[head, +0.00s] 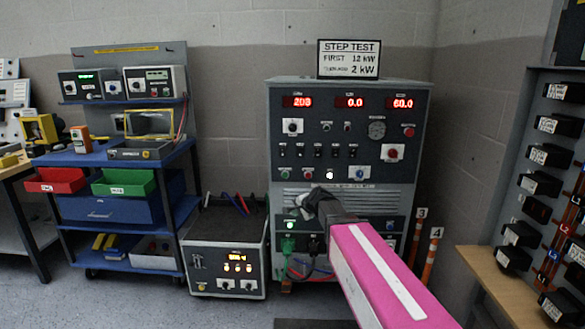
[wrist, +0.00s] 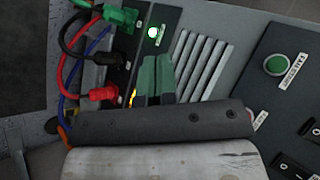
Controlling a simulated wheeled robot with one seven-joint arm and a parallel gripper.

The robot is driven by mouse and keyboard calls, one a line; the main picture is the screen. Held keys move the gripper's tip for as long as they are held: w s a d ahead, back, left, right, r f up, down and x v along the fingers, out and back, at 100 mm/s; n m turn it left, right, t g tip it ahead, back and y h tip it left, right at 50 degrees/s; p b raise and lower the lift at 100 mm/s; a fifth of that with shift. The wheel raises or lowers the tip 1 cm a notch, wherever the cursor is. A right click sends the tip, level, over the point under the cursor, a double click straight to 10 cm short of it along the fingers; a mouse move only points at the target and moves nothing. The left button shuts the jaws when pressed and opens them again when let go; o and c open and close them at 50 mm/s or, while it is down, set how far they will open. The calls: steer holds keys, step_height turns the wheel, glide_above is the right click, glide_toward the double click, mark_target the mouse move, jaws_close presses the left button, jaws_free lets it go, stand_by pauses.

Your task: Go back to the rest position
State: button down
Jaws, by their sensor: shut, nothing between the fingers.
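My gripper (head: 308,204) is in front of the lower part of the tall grey test cabinet (head: 350,110), at the end of my pink arm. In the wrist view its two fingers (wrist: 155,78) are together, with nothing between them. They are close to the panel with the lit green lamp (wrist: 152,32) and left of the vent slats (wrist: 205,65). A green plug (wrist: 120,16), a black plug (wrist: 93,31) and a red plug (wrist: 103,93) sit in that panel, apart from the fingers.
A smaller instrument box (head: 228,264) stands on the floor at the cabinet's left. A blue cart (head: 120,205) with bins is further left. Numbered orange posts (head: 430,258) and a wooden bench (head: 500,280) are at the right. A step test sign (head: 348,59) stands on the cabinet.

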steer(key=s+d+f+n+g+h, duration=0.2)
steer(key=s+d+f, duration=0.3)
steer(key=s, duration=0.3)
steer(key=s+d+f+n+g+h, duration=0.2)
steer(key=s+d+f+n+g, duration=0.1)
steer(key=s, duration=0.5)
steer(key=s+d+f+n+g+h, duration=0.2)
steer(key=s+d+f+n, duration=0.2)
steer(key=s+d+f, duration=0.3)
steer(key=s+d, duration=0.1)
steer(key=d, duration=0.1)
steer(key=shift+d+f+n+g, duration=0.25)
steer(key=shift+d+n+g, duration=0.05)
steer(key=shift+d, duration=0.05)
steer(key=c, duration=1.8)
jaws_free()
